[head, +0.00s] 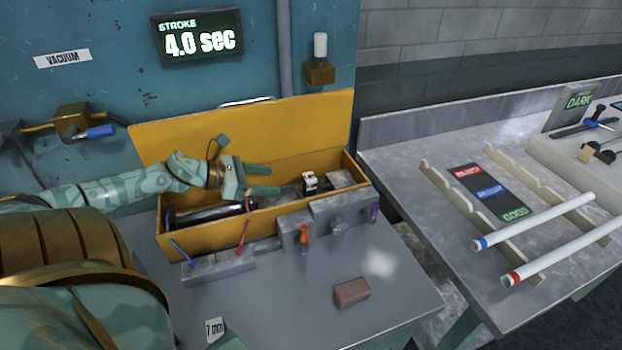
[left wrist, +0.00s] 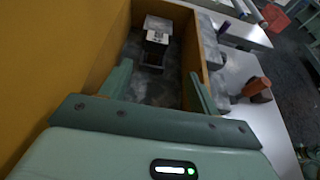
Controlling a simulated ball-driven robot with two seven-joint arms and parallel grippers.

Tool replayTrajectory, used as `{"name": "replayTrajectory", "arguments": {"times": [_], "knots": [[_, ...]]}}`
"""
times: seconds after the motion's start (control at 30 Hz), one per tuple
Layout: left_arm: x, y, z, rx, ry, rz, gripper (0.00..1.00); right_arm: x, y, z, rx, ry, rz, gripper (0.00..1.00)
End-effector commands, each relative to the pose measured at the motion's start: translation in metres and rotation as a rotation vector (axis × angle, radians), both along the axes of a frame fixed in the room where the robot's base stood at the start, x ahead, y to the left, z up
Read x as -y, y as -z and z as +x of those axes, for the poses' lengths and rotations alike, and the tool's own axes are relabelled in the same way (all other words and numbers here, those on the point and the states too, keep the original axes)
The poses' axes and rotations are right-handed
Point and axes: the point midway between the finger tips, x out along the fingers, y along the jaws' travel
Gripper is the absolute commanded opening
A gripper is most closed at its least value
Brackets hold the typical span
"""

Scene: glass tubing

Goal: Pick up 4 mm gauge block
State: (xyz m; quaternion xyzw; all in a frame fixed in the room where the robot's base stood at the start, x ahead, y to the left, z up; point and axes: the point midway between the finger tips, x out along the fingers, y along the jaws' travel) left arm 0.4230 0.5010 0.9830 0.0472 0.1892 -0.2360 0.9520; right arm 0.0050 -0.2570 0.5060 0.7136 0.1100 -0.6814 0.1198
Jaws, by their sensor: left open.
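My left gripper (head: 262,180) is open and empty over the yellow toolbox; its two fingers also show in the left wrist view (left wrist: 159,88), apart, with the box interior between them. A small block with a white, dark-marked face (head: 310,181) stands in the box beyond the fingertips, apart from them. It also shows in the left wrist view (left wrist: 156,38), on a dark base. Its marking is too small to read, so I cannot confirm that it is the 4 mm gauge block. Only a green tip, perhaps of my right gripper, shows at the head view's bottom edge, beside a "7 mm" label (head: 214,329).
The yellow toolbox (head: 205,232) has its lid raised behind and holds a dark cylinder (head: 203,214). Grey holders with coloured tools (head: 305,234) stand along its front. A brown block (head: 351,292) lies on the bench. Glass tubes (head: 535,220) rest on the right bench.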

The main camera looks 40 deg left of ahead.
Motion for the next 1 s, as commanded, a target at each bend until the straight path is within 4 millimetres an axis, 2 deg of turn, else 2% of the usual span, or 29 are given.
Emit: {"name": "replayTrajectory", "arguments": {"times": [0.1,0.3,0.67,1.0], "knots": [[0.013,0.015,0.026,0.003,0.002,0.002,0.62,-0.001,0.019,-0.005,-0.012,0.0,0.001,0.0],[0.03,0.03,0.061,0.003,0.0,0.001,0.62,-0.006,0.037,-0.009,-0.023,0.003,0.007,0.0],[0.041,0.037,0.085,0.002,-0.002,0.0,0.62,-0.009,0.047,-0.012,-0.029,0.005,0.011,0.0],[0.055,0.048,0.122,0.002,-0.002,-0.003,0.62,-0.004,0.059,-0.016,-0.04,0.002,0.006,0.0]]}}
